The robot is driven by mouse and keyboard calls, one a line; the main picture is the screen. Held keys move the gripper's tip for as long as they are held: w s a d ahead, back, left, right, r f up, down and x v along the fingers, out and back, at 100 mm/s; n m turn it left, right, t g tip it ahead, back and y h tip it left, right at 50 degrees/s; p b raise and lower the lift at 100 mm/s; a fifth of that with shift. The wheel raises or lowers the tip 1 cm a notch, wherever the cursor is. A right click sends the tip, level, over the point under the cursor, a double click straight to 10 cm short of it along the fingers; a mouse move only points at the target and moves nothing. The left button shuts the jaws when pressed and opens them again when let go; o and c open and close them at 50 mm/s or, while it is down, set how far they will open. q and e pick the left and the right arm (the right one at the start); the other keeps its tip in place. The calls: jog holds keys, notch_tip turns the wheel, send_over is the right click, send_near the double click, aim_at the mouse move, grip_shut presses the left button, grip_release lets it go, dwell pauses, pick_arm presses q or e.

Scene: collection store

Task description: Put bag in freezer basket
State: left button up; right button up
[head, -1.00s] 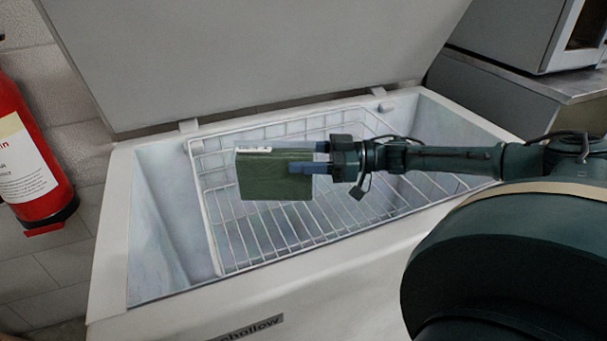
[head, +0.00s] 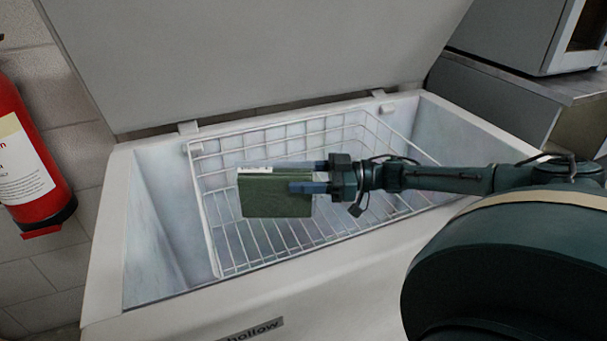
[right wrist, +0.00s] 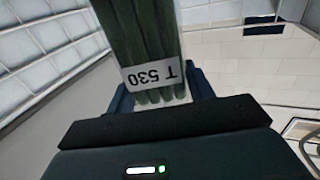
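The bag is a green, box-like packet (head: 268,195) with a white label strip along its top edge. In the right wrist view the bag (right wrist: 145,45) shows a label reading "T 530", upside down. My right gripper (head: 305,178) is shut on the bag's right side and holds it upright. The white wire freezer basket (head: 232,262) hangs inside the open chest freezer (head: 160,225). The bag is over the basket in the head view; how far above its floor I cannot tell. The basket looks empty. My left gripper is out of view.
The freezer lid (head: 250,60) stands open behind. A red fire extinguisher (head: 30,150) is at the left wall. A grey counter (head: 500,95) with an appliance (head: 530,35) on it is at the back right.

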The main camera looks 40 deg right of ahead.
jog(key=o, duration=0.5)
jog(key=shift+c, duration=0.2)
jog(key=shift+r, duration=0.1)
jog(key=shift+r, duration=0.25)
pick_arm(q)
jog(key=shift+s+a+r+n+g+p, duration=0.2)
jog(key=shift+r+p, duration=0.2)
jog(key=shift+p, duration=0.25)
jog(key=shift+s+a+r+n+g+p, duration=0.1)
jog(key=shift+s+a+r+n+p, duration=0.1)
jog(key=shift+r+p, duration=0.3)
pick_arm(e)
jog(key=v, duration=0.7)
jog(key=shift+s+d+r, duration=0.2)
jog(key=shift+r, duration=0.1)
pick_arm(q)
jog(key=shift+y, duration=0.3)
pick_arm(e)
jog(key=shift+a, duration=0.1)
